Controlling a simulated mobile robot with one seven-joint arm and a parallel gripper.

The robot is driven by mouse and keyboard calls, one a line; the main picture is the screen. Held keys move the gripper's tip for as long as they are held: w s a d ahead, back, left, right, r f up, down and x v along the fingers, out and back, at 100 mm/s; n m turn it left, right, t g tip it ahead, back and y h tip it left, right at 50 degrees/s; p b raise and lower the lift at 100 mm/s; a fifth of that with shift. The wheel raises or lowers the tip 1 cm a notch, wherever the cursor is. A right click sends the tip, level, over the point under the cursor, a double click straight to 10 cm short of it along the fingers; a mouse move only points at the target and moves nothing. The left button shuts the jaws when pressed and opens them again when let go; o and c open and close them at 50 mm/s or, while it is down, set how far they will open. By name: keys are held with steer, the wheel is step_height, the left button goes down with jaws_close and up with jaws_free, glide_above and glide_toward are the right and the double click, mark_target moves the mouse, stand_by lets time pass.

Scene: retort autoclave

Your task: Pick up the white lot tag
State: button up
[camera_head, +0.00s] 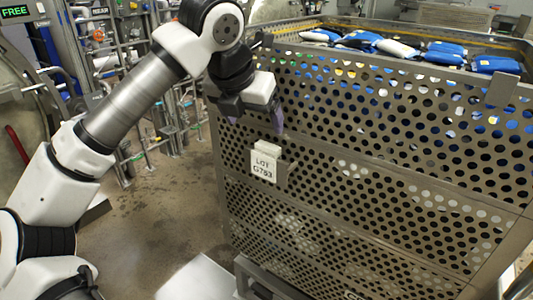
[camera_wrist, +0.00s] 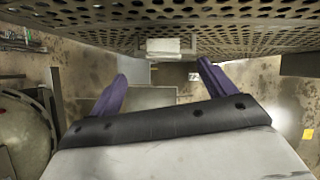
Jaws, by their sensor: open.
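The white lot tag (camera_head: 264,163) reads "LOT G793" and sits upright in a small metal holder (camera_head: 283,172) on the front of the perforated metal basket. In the wrist view the tag (camera_wrist: 163,46) shows as a pale block, seen from above, beyond the fingertips. My gripper (camera_head: 279,122) is just above the tag, close to the basket wall, pointing down. Its two purple fingers stand wide apart in the wrist view (camera_wrist: 163,70), with nothing between them touching either finger. I cannot tell the exact gap between the fingertips and the tag.
The perforated basket (camera_head: 375,152) fills the right side and holds several blue and white pouches (camera_head: 360,40) at its top. Pipes and valves (camera_head: 110,40) stand at the back left. The floor (camera_head: 165,215) left of the basket is open.

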mark_target(267, 146)
steer(key=shift+d+p+x, duration=0.15)
steer(key=shift+p+x, duration=0.45)
steer(key=shift+x, duration=1.55)
steer(key=shift+d+p+x, duration=0.2)
steer(key=shift+p+x, duration=0.4)
steer(key=shift+x, duration=1.6)
steer(key=shift+s, duration=0.1)
steer(key=shift+c, duration=0.3)
steer(key=shift+r, duration=0.1)
steer(key=c, duration=1)
steer(key=shift+r+b, duration=0.1)
steer(key=shift+b, duration=0.2)
